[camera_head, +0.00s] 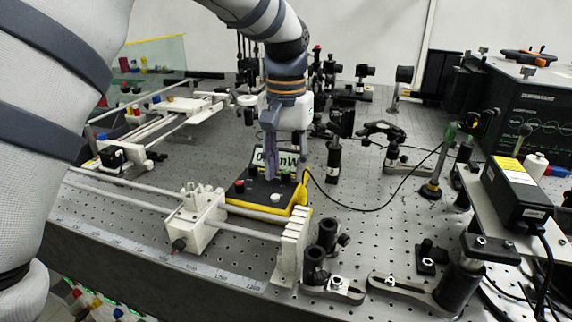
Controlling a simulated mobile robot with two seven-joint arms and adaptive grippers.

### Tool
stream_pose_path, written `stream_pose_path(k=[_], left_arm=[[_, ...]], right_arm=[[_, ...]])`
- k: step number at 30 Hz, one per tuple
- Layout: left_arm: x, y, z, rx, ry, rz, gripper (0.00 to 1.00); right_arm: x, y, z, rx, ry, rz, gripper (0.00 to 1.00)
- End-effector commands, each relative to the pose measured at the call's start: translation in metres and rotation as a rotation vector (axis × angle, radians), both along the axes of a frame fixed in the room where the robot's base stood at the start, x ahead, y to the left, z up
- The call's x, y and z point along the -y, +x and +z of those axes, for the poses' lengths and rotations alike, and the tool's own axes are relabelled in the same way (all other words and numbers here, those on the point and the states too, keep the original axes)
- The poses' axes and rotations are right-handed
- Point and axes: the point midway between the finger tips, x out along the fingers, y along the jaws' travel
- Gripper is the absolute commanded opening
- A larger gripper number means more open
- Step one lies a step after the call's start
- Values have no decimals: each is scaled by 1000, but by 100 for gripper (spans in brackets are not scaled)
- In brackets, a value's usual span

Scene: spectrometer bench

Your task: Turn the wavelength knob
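A small yellow and black box (258,193) sits on the perforated bench. It has a lit display (265,158), partly covered by my gripper. On its top are a red knob (239,186), a white knob (275,198) and a green part (285,177). I cannot tell which of them is the wavelength knob. My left gripper (279,174) points down over the back part of the box, in front of the display. Its fingertips are near the top face; contact and finger gap are unclear. My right gripper is not in view.
A rail with a white carriage (195,215) and an end block (292,250) lies before the box. Optical posts (334,155) stand behind it. A black cable (375,206) runs to the right. An oscilloscope-like instrument (530,110) and a black power unit (517,190) stand at right.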

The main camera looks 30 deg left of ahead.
Motion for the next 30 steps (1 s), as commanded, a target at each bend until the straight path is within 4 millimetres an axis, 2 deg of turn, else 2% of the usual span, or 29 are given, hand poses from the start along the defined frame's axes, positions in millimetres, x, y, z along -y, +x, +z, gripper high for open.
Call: stream_pose_path(k=[8, 11, 18, 21, 25, 30], left_arm=[[0, 0, 5, 1, 0, 0, 36], [0, 1, 25, 5, 1, 0, 36], [0, 1, 89, 5, 1, 0, 36], [0, 1, 107, 3, 1, 0, 36], [0, 0, 118, -1, 0, 0, 36], [0, 0, 120, -1, 0, 0, 36]], right_arm=[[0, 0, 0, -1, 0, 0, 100], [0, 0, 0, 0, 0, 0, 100], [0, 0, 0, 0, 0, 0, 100], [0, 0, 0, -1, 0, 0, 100], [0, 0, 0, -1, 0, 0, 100], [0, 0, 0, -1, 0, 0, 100]])
